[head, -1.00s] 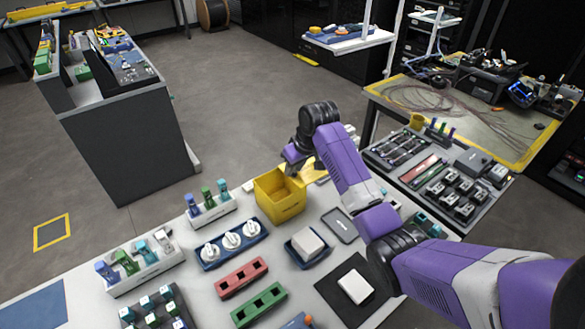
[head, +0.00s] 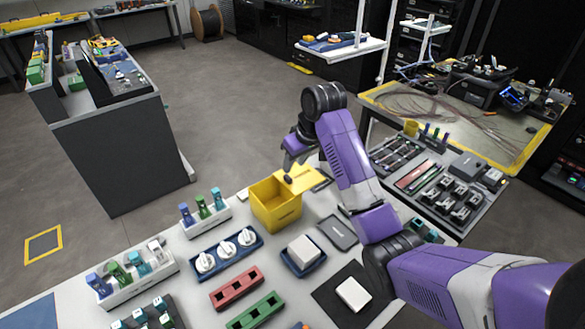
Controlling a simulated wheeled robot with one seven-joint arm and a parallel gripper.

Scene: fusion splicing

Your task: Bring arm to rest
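My purple and black arm (head: 345,160) reaches from the lower right over the white worktable (head: 215,260). My gripper (head: 288,177) points down at the arm's far end, over the rim area of a yellow open box (head: 275,205). The fingers are small and dark here, and I cannot tell whether they are open or shut. I see nothing clearly held. A yellow flap (head: 310,178) lies beside the box, behind and right of it.
On the worktable are a rack of coloured bottles (head: 205,212), a blue tray with white round pieces (head: 225,252), a red block (head: 236,288), a green block (head: 255,312) and a blue dish with a white block (head: 303,252). A yellow-edged table (head: 450,120) stands at right.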

